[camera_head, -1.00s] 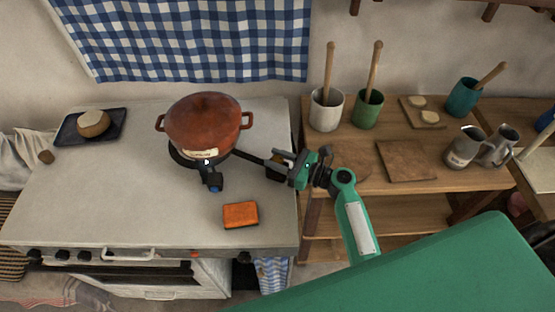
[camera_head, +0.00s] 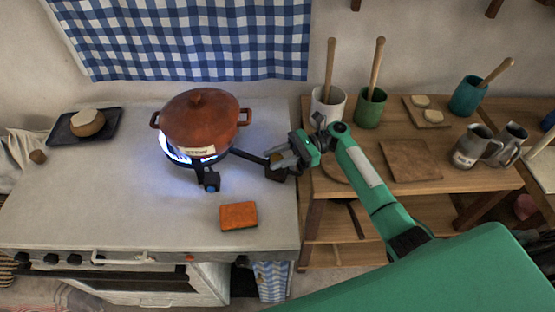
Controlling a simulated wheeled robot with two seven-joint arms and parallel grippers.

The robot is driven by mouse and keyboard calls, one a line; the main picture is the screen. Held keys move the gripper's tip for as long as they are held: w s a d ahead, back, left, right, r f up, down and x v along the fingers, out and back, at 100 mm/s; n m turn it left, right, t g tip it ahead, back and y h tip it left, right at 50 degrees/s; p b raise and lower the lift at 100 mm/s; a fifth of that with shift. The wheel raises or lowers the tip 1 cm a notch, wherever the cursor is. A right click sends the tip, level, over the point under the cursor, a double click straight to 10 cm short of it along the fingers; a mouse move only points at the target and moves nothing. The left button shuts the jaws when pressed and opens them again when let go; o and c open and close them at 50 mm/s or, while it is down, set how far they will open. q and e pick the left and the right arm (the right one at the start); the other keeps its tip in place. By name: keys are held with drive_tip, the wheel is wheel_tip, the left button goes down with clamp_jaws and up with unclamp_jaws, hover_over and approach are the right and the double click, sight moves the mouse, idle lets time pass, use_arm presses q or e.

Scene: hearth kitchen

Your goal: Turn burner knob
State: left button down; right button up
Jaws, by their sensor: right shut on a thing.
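The burner (camera_head: 170,163) is a black ring on the pale stovetop, with a bright blue-white flame showing at its left and front under the pot. A reddish-brown lidded pot (camera_head: 198,125) with a "STEW" label sits on it. A black arm runs right from the burner to a dark block near the stovetop's right edge, where the burner knob (camera_head: 277,159) is mostly hidden by my fingers. My right gripper (camera_head: 286,159) is shut on the knob, reaching in from the right. My left gripper is out of view.
An orange sponge (camera_head: 238,216) lies in front of the burner. A dark tray (camera_head: 110,128) with a round item is at the left. A wooden shelf (camera_head: 455,180) on the right holds utensil crocks, boards and jugs. The stovetop's left middle is clear.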

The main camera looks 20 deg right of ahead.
drive_tip(key=shift+n+g, duration=0.6)
drive_tip(key=shift+g, duration=0.4)
drive_tip(key=shift+g+h, duration=0.3)
drive_tip(key=o, duration=1)
drive_tip(key=shift+c, duration=0.2)
drive_tip(key=shift+b, duration=0.3)
drive_tip(key=b+v, duration=0.4)
drive_tip(key=v, duration=0.9)
drive_tip(key=shift+d, duration=0.35)
